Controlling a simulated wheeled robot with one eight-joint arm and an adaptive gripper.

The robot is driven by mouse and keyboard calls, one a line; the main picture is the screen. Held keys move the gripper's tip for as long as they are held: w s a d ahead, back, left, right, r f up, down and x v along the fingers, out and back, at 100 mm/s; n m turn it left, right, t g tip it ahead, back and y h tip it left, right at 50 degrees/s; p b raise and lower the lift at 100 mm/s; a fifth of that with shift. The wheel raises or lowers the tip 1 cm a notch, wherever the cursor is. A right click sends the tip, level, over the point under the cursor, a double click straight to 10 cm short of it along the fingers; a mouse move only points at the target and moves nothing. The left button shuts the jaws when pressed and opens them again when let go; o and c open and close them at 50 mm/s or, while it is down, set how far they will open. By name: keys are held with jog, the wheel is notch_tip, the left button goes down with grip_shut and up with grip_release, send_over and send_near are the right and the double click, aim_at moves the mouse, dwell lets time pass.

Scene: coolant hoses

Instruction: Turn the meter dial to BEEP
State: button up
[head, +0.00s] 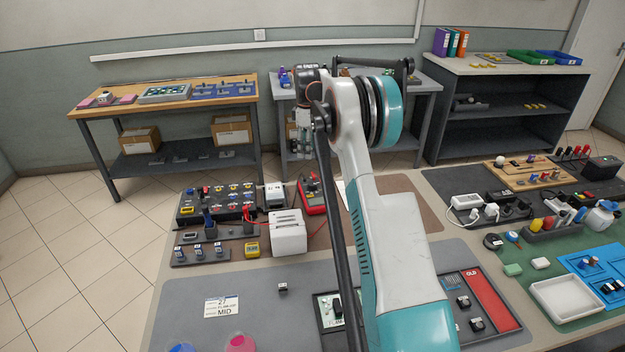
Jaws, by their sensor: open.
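The meter (313,194) is a red-edged handheld unit with a dark face, lying on the brown mat in the middle of the table. Its dial and any BEEP marking are too small to read from here, and my arm passes close to its right side. My gripper (304,148) hangs pointing down, above and beyond the meter in the picture, apart from it. It is open and I see nothing in it. Its fingers are small and partly lost against the bench behind.
A dark rack of small parts (217,203) is at left. Red leads run near the meter. My arm hides much of the table's middle.

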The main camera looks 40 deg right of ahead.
aim_at(312, 183)
jog(key=shift+n, duration=0.3)
jog(key=f+b, duration=0.1)
jog(key=f, duration=0.4)
jog(key=d+f+b, duration=0.1)
jog(key=f, duration=0.4)
jog(key=d+f+b, duration=0.1)
jog(key=f+b, duration=0.1)
jog(key=f, duration=0.3)
jog(key=shift+s+f, duration=0.1)
jog(key=shift+f, duration=0.25)
jog(key=shift+c, duration=0.5)
jog(key=c, duration=1)
